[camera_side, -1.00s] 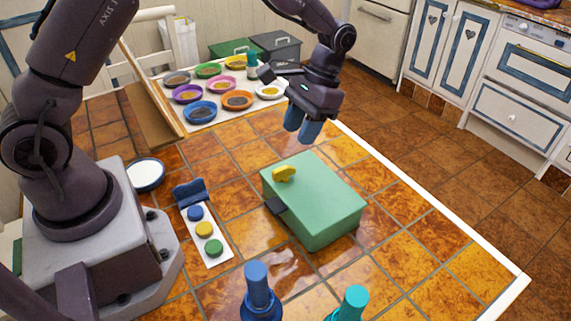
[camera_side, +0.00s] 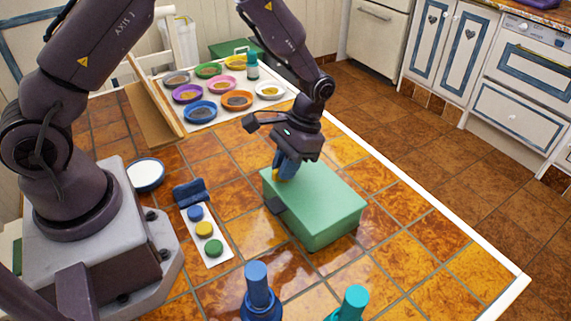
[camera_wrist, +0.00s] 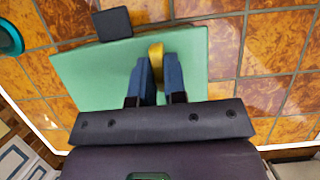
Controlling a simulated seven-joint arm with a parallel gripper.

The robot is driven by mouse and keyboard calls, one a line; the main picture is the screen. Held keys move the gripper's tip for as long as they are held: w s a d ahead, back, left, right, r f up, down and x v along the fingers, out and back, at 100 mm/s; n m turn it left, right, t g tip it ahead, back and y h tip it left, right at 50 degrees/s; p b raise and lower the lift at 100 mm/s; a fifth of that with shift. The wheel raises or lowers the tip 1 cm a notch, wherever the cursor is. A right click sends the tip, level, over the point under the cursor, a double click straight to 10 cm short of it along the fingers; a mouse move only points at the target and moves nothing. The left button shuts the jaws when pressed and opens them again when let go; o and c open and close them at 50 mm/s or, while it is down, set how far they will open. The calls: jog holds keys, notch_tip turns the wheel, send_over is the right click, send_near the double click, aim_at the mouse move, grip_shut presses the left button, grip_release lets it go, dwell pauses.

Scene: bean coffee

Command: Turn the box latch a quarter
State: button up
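The green box (camera_side: 322,212) stands on the tiled table in the side view, and its lid (camera_wrist: 90,75) fills the middle of the wrist view. The yellow latch (camera_wrist: 156,52) is on top of the lid. In the side view my gripper mostly hides the latch. My gripper (camera_side: 285,172) points down over the lid, with its blue fingers at the latch. In the wrist view the fingers (camera_wrist: 160,66) are apart, one on each side of the latch's near end. A gap seems to show between them, and I cannot tell whether they touch the latch.
A dark tab (camera_side: 275,206) sticks out from the box's side. A white strip with blue, yellow and green buttons (camera_side: 204,229) lies to its left. Blue (camera_side: 259,290) and teal (camera_side: 351,303) bottles stand in front. Several bowls (camera_side: 237,100) are at the back. Tiles right of the box are clear.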

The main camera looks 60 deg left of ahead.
grip_shut()
jog(key=m+y, duration=0.1)
jog(key=m, duration=0.3)
jog(key=shift+d+m+t+y, duration=0.1)
jog(key=shift+m+t+y, duration=0.2)
jog(key=shift+m+y, duration=0.1)
jog(key=m+t+y, duration=0.1)
jog(key=m, duration=0.3)
jog(key=shift+m, duration=0.3)
jog(key=m+t+y, duration=0.1)
jog(key=m, duration=0.3)
jog(key=shift+d, duration=0.1)
jog(key=shift+s+m+t+y, duration=0.15)
jog(key=shift+m+t, duration=0.3)
jog(key=shift+m, duration=0.65)
jog(key=shift+m+t+y, duration=0.15)
jog(key=shift+m+t, duration=0.3)
jog(key=shift+m, duration=0.65)
jog(key=o, duration=0.6)
grip_release()
jog(key=shift+o, duration=0.2)
jog(key=v, duration=1.3)
